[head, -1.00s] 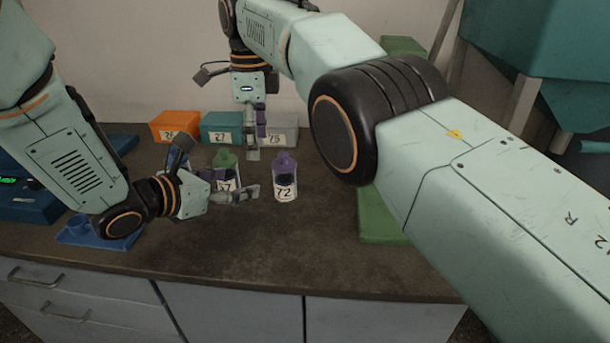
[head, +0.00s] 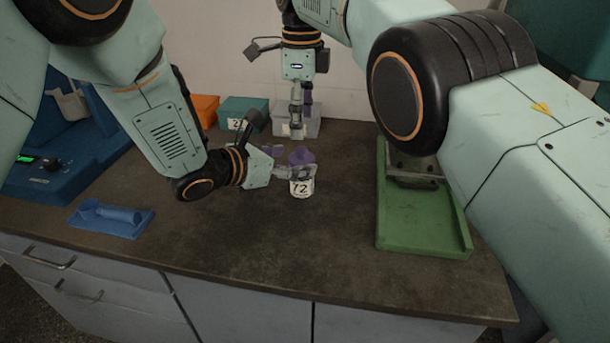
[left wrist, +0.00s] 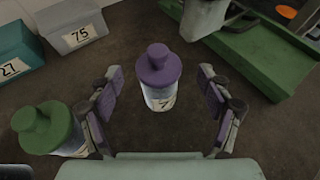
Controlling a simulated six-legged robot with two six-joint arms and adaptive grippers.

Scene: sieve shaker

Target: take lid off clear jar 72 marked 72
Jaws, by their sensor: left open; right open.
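The clear jar marked 72 (head: 302,188) stands upright on the bench with a purple lid (head: 301,156) on it. My left gripper (head: 297,172) is open at the jar, its fingers covering part of the jar's upper body in the head view. In the left wrist view the jar's purple lid (left wrist: 159,66) lies ahead, between the lines of the two spread fingers, with gaps on both sides. My right gripper (head: 297,128) is open and points down behind the jar, near the grey box.
A green-lidded jar (left wrist: 47,130) stands left of my left gripper in the wrist view. Teal box 27 (head: 243,112), an orange box (head: 205,109) and grey box 75 (left wrist: 72,25) line the back. A green tray (head: 425,240) lies right; a blue holder (head: 112,219) lies left.

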